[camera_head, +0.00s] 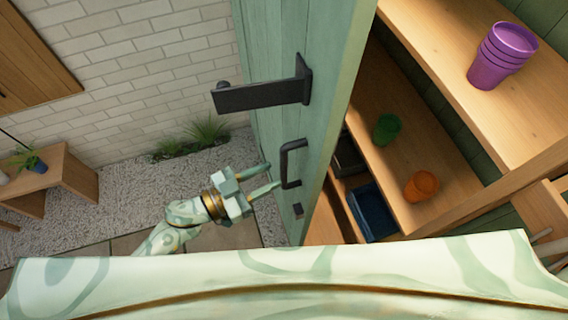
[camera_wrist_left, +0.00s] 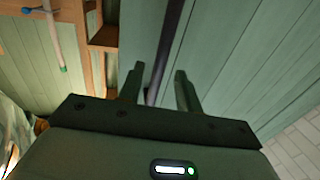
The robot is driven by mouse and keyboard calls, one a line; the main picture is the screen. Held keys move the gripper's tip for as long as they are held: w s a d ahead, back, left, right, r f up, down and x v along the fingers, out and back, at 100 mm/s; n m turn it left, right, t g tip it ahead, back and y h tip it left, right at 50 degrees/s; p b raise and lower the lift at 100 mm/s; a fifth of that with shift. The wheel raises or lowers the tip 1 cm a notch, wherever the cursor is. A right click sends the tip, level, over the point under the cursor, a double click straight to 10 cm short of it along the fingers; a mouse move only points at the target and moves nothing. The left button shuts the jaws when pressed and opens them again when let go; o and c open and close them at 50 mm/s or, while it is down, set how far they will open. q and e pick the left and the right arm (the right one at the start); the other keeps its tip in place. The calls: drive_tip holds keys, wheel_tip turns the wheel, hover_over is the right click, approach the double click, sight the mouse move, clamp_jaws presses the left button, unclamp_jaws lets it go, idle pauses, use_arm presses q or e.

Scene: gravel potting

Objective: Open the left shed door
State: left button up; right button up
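The left shed door (camera_head: 335,60) is a green plank door standing open, with the shed interior showing to its right. A dark bar handle (camera_head: 285,163) is on its face, below a dark metal bracket (camera_head: 262,94). My left gripper (camera_head: 273,175) is just left of the handle, its fingers apart and pointing toward it. In the left wrist view the dark handle bar (camera_wrist_left: 170,40) runs up between the two open fingers (camera_wrist_left: 160,85), nearer the left one. I cannot tell whether a finger touches it. My right gripper is not in view.
Inside the shed, wooden shelves (camera_head: 440,55) hold stacked purple pots (camera_head: 502,55), a green pot (camera_head: 386,128) and an orange pot (camera_head: 421,186). A dark blue bin (camera_head: 372,212) sits low. Gravel ground (camera_head: 110,205), a brick wall (camera_head: 150,60) and a wooden bench (camera_head: 62,175) lie left.

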sight(283, 169)
use_arm(q)
drive_tip(key=x, duration=0.5)
drive_tip(key=shift+d, duration=0.1)
clamp_jaws()
